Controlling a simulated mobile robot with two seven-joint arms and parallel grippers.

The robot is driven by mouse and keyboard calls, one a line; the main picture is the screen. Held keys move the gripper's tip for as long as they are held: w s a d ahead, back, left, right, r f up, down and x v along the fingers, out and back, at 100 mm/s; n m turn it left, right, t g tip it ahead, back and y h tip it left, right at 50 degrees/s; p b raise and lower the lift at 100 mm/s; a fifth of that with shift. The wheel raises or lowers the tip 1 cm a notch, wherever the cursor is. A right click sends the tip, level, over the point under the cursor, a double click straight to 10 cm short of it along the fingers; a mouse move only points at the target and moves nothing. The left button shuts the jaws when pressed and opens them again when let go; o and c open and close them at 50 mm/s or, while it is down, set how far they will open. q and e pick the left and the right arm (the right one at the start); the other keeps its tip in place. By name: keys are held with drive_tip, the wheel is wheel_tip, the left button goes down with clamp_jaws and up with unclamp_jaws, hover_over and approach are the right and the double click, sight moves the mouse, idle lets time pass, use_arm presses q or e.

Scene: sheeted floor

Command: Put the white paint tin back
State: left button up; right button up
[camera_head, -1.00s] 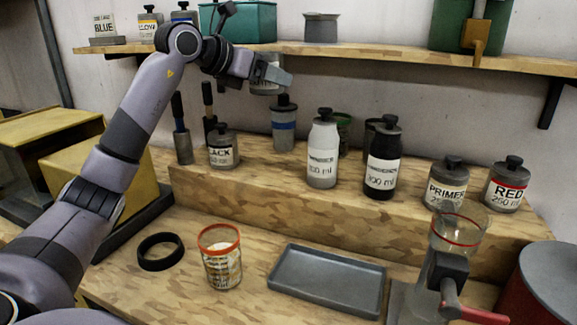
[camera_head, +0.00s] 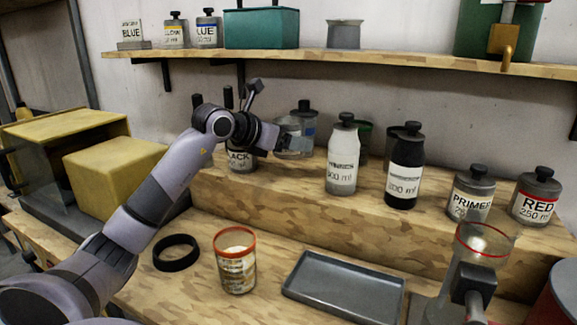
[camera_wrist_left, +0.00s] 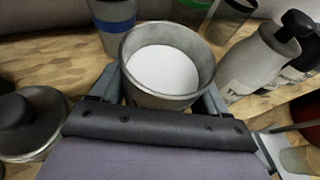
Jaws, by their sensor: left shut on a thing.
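The white paint tin (camera_wrist_left: 165,97) is an open grey tin with white inside. My left gripper (camera_wrist_left: 160,88) is shut on it, one jaw on each side, and the tin looks upright. In the head view my left gripper (camera_head: 292,144) is over the raised wooden step, and the tin (camera_head: 289,124) is partly hidden by it. The tin is behind the black-labelled jar (camera_head: 242,160) and left of the white bottle (camera_head: 342,160). I cannot tell whether its base touches the step. My right gripper is not in view.
A blue-banded jar (camera_head: 304,115) stands close behind the tin. A black bottle (camera_head: 404,170), a primer jar (camera_head: 470,195) and a red jar (camera_head: 537,197) stand along the step (camera_head: 300,205). The upper shelf (camera_head: 400,61) overhangs behind. A grey tray (camera_head: 345,290) lies in front.

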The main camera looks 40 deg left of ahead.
sight(288, 178)
use_arm(q)
wheel_tip(288, 178, down, 6)
drive_tip(key=shift+r, duration=0.15)
idle(0.3)
